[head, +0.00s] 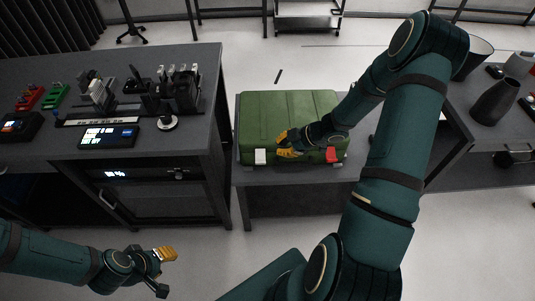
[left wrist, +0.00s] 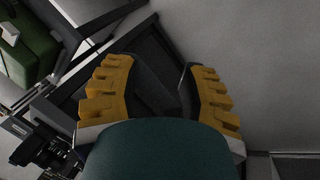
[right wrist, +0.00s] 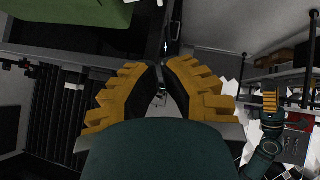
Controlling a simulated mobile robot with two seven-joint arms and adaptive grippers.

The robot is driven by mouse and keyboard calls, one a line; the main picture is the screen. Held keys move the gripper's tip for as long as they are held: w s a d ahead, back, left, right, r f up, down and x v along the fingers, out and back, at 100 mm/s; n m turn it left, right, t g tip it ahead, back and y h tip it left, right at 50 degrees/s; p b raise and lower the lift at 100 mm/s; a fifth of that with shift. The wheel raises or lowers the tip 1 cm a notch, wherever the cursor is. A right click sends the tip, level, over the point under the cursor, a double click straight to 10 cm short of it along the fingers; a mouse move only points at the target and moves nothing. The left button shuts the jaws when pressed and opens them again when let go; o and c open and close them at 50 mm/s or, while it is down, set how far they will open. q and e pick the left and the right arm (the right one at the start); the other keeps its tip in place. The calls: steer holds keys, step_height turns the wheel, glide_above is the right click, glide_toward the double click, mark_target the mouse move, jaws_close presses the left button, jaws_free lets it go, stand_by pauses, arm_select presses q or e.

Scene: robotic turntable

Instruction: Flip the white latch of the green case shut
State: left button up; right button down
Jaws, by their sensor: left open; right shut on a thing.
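The green case (head: 290,106) lies with its lid down on a low grey table. Its white latch (head: 260,157) shows on the left of the front face, and a red latch (head: 332,155) on the right. I cannot tell how the white latch is set. My right gripper (head: 283,146) is at the front edge, just right of the white latch. Its fingertips (right wrist: 160,68) are drawn together, and what they hold is not clear. My left gripper (head: 166,273) is open and empty, low at front left. The case also shows in the left wrist view (left wrist: 36,50).
A dark workbench (head: 190,128) with tools and screens stands left of the low table (head: 290,178). Another dark table (head: 455,150) with a dark jug (head: 494,102) stands at the right. The floor in front is clear.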

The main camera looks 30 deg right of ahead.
steer(key=b, duration=0.2)
glide_above(261, 162)
steer(key=s, duration=0.2)
step_height(261, 162, down, 6)
steer(key=shift+w+f+b, duration=0.15)
steer(key=shift+w+f, duration=0.15)
steer(key=shift+f, duration=0.45)
steer(key=shift+w+f+b, duration=0.2)
steer(key=shift+w+f, duration=0.1)
steer(key=shift+f, duration=0.4)
steer(key=shift+w+f+b, duration=0.15)
steer(key=shift+w+f, duration=0.15)
steer(key=shift+f, duration=0.45)
